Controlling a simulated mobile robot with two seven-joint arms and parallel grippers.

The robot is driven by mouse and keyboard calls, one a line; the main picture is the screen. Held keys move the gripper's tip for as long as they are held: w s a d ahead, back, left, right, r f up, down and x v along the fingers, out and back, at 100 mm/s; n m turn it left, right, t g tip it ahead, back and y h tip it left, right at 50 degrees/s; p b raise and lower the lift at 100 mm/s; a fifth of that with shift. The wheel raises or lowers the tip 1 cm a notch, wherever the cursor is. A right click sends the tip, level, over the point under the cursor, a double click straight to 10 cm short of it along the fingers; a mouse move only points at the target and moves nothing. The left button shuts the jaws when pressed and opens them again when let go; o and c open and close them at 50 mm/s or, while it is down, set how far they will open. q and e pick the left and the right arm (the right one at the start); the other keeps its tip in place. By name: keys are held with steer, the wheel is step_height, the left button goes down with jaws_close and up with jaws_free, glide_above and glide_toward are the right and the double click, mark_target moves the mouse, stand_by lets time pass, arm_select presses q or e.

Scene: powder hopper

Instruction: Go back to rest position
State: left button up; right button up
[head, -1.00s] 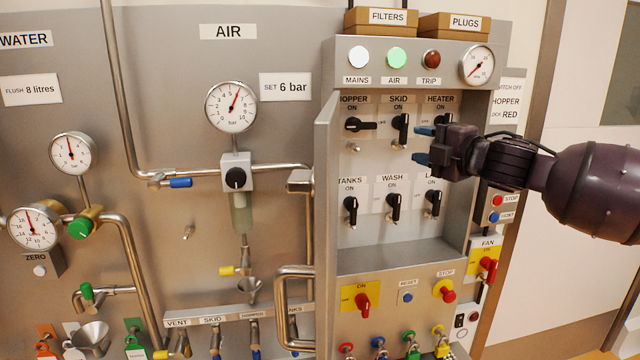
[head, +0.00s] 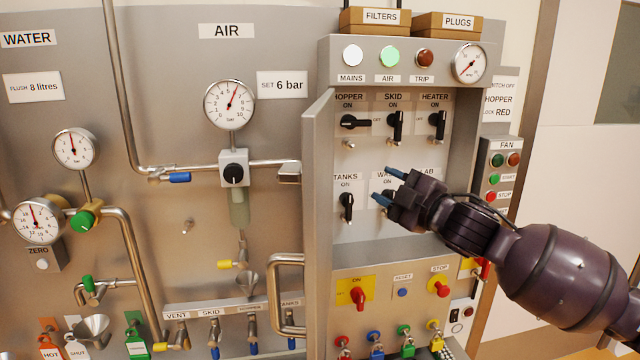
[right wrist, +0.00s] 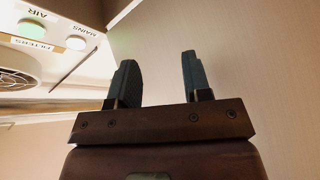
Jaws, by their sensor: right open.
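My right gripper (head: 388,187) is open and empty in the head view. Its blue fingertips are apart, in front of the lower switch row of the open cabinet, and it hides the wash and lab switches. The right wrist view also shows its two fingers (right wrist: 155,80) apart with nothing between them. Above it, the hopper switch (head: 354,122) has its handle lying sideways, while the skid switch (head: 395,125) and heater switch (head: 438,125) have theirs upright. The tanks switch (head: 347,207) is upright at the left. My left gripper is not in view.
The cabinet's open door (head: 318,220) with its bar handle (head: 288,295) stands left of my gripper. Filters (head: 375,20) and plugs (head: 447,24) boxes sit on top. Coloured padlocks (head: 375,345) hang below. A pale wall (head: 570,180) is at the right.

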steer(key=s+d+f+m+h, duration=0.2)
steer(key=s+d+f+m, duration=0.15)
steer(key=f, duration=0.55)
steer(key=s+d+f+m+h, duration=0.25)
steer(key=s+f+m, duration=0.25)
steer(key=f, duration=0.5)
steer(key=s+d+f+m+h, duration=0.25)
steer(key=s+f+m, duration=0.2)
steer(key=f, duration=0.45)
steer(key=s+d+f+m+g+h, duration=0.2)
steer(key=s+d+f+m, duration=0.1)
steer(key=s+f, duration=0.6)
steer(key=s+d+f+m+g+h, duration=0.1)
steer(key=s+d+f+m+h, duration=0.1)
steer(key=s+f, duration=0.8)
steer(key=s+d+m, duration=0.1)
steer(key=s, duration=0.1)
steer(key=shift+s+d+f+g+h, duration=0.2)
steer(key=shift+s+g+h, duration=0.2)
